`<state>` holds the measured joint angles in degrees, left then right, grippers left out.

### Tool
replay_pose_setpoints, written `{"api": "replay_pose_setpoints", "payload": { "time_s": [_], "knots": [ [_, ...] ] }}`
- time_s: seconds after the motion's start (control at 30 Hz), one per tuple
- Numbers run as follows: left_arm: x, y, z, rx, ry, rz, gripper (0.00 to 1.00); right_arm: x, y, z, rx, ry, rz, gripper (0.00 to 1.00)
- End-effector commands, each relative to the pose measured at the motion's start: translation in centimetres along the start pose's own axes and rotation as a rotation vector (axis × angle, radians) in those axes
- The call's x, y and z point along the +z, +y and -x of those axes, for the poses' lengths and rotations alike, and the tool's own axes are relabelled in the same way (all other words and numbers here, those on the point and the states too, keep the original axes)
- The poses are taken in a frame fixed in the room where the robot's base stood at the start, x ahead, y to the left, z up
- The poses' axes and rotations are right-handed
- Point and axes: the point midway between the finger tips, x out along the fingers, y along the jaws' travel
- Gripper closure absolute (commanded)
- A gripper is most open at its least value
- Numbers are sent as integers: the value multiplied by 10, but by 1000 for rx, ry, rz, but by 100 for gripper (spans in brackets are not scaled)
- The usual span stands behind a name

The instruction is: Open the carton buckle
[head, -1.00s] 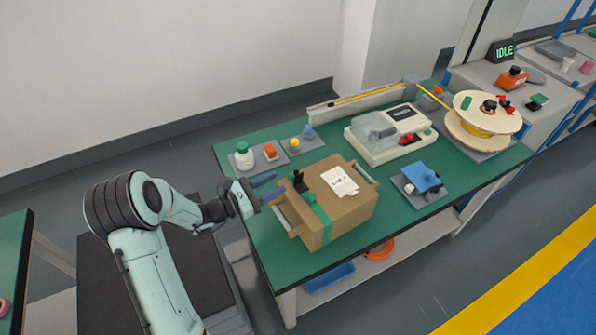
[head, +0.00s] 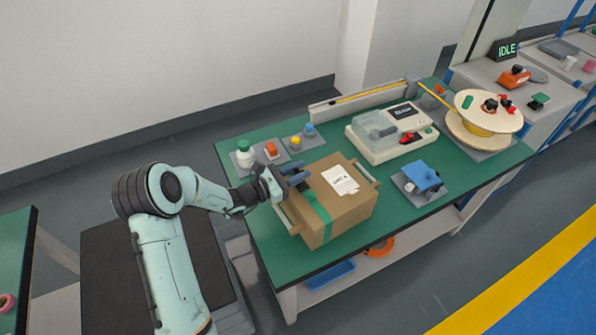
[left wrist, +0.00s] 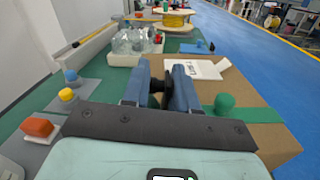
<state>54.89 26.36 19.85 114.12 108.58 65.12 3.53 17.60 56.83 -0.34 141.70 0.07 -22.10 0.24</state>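The brown carton (head: 345,212) stands on the green table with a green strap (head: 322,222) over its near left part. A white label (head: 340,179) lies on its top. My left gripper (head: 297,176) is at the carton's upper left edge. Its blue fingers are apart. In the left wrist view a black buckle part (left wrist: 157,88) shows between the fingers (left wrist: 161,84); I cannot tell whether they touch it. A green rounded piece (left wrist: 224,103) sits by the strap there. In the head view the gripper mostly hides the buckle. My right gripper is not in view.
A pale machine (head: 385,137), a blue part (head: 421,175) and a cable spool (head: 487,110) stand to the right.

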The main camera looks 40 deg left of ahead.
Motion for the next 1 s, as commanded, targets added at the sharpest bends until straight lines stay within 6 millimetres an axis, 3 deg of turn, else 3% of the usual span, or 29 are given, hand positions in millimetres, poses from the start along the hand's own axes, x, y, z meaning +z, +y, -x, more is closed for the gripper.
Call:
{"api": "replay_pose_setpoints", "payload": {
  "time_s": [0.13,0.4,0.7,0.73,0.77,1.0],
  "knots": [
    [1,2,0,1,1,26,100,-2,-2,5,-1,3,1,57],
    [-1,9,-1,1,1,246,100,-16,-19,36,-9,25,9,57],
    [-5,8,1,1,2,266,100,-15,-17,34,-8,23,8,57],
    [-5,8,1,1,2,266,69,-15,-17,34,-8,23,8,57],
    [-5,8,1,0,2,266,60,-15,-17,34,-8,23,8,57],
    [-5,8,1,0,1,264,57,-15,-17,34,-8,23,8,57]
  ]
}}
